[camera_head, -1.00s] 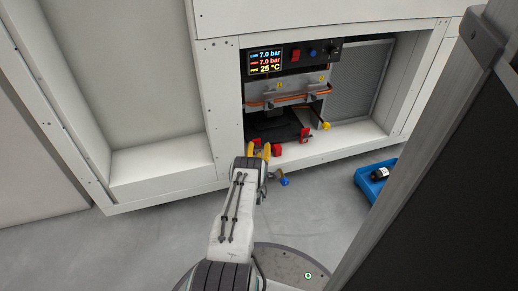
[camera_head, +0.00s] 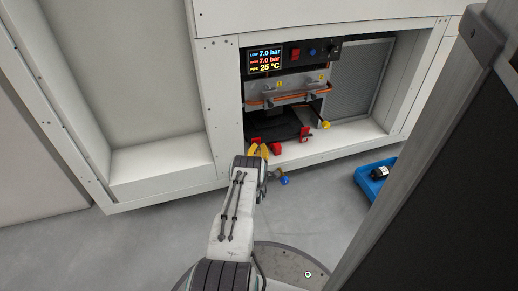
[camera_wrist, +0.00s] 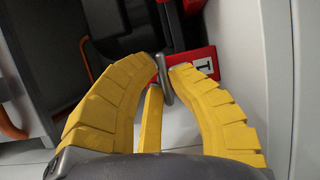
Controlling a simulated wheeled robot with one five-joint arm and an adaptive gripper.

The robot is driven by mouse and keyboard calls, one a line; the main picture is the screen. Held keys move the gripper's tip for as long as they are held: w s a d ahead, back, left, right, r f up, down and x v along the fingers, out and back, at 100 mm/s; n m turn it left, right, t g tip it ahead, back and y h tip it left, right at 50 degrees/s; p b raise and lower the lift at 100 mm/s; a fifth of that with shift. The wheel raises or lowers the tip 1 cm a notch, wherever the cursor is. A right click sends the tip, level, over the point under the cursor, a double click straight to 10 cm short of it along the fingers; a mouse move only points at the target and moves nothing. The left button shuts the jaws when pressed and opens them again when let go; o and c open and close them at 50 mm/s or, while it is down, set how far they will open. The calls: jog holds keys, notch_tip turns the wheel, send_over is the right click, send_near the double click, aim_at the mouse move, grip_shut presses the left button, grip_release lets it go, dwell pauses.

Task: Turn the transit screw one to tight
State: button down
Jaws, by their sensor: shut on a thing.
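The transit screw one shows in the wrist view as a grey metal bar-like head (camera_wrist: 163,78) between my yellow fingertips. It is beside a red bracket (camera_wrist: 203,62) marked with a "1". My gripper (camera_wrist: 164,70) is shut on the screw head, with the fingertips on either side of it. In the head view my gripper (camera_head: 259,149) is at the front edge of the open bay, by the red parts on its floor. The screw itself is hidden there behind my fingers. The screw's thread and seat are not visible.
A panel with a display (camera_head: 265,61) reading 7.0 bar, 7.0 bar and 25 °C is above the bay. Orange pipes (camera_head: 290,97) cross it. A red block (camera_head: 305,134) and a yellow knob (camera_head: 326,125) are to the right. A blue bin (camera_head: 367,186) stands on the floor.

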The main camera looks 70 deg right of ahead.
jog(key=shift+d+r, duration=0.1)
jog(key=shift+r, duration=0.05)
jog(key=shift+m+y, duration=0.3)
jog(key=shift+m, duration=0.5)
jog(key=shift+r, duration=0.1)
jog(key=c, duration=1)
grip_release()
jog(key=shift+f, duration=0.2)
jog(key=shift+v, duration=6)
jog(key=shift+w, duration=0.1)
